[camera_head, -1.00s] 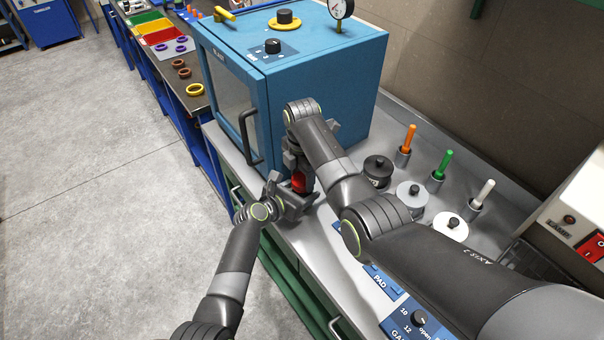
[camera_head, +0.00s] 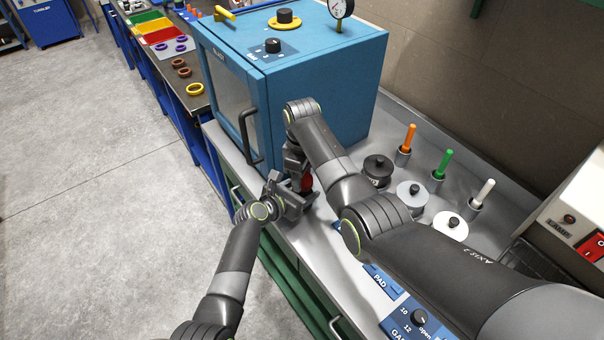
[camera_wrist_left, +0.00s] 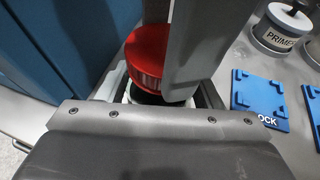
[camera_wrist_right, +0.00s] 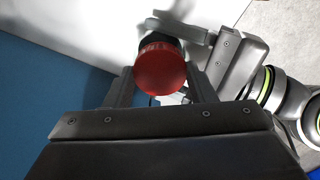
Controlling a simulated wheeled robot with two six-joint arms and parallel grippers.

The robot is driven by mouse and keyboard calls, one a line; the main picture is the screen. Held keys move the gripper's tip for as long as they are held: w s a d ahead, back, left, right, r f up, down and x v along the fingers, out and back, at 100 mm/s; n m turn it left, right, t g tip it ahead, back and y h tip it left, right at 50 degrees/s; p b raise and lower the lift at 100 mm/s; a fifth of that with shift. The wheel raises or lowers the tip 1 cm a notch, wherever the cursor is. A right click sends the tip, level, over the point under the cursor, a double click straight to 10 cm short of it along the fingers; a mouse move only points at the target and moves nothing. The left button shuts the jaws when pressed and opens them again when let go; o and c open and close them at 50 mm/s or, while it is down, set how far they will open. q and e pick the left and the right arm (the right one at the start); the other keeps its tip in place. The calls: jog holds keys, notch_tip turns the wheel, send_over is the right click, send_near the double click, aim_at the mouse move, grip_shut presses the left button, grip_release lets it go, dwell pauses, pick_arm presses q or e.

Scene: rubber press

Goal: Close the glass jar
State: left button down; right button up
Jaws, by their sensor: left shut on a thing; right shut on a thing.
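The red lid (camera_head: 307,182) is at the jar's top, beside the blue cabinet; it also shows in the left wrist view (camera_wrist_left: 147,58) and right wrist view (camera_wrist_right: 160,69). My right gripper (camera_head: 300,170) reaches it from above, its fingers on either side, shut on it. My left gripper (camera_head: 298,202) is lower and shut on the jar, which is mostly hidden by the fingers. In the left wrist view a dark band and a pale rim (camera_wrist_left: 128,98) show under the lid. I cannot tell whether the lid is fully seated.
A blue cabinet (camera_head: 320,95) stands close behind the grippers. To the right are dark, grey and white lidded pots (camera_head: 450,228) and orange, green and white sticks (camera_head: 483,193) in holders. A blue pad (camera_wrist_left: 258,103) lies on the bench nearby.

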jog(key=m, duration=0.9)
jog(key=shift+m, duration=0.3)
jog(key=m, duration=0.4)
jog(key=shift+m, duration=0.3)
jog(key=m, duration=0.5)
jog(key=o, duration=1.1)
jog(key=shift+o, duration=0.2)
notch_tip(320, 180, up, 12)
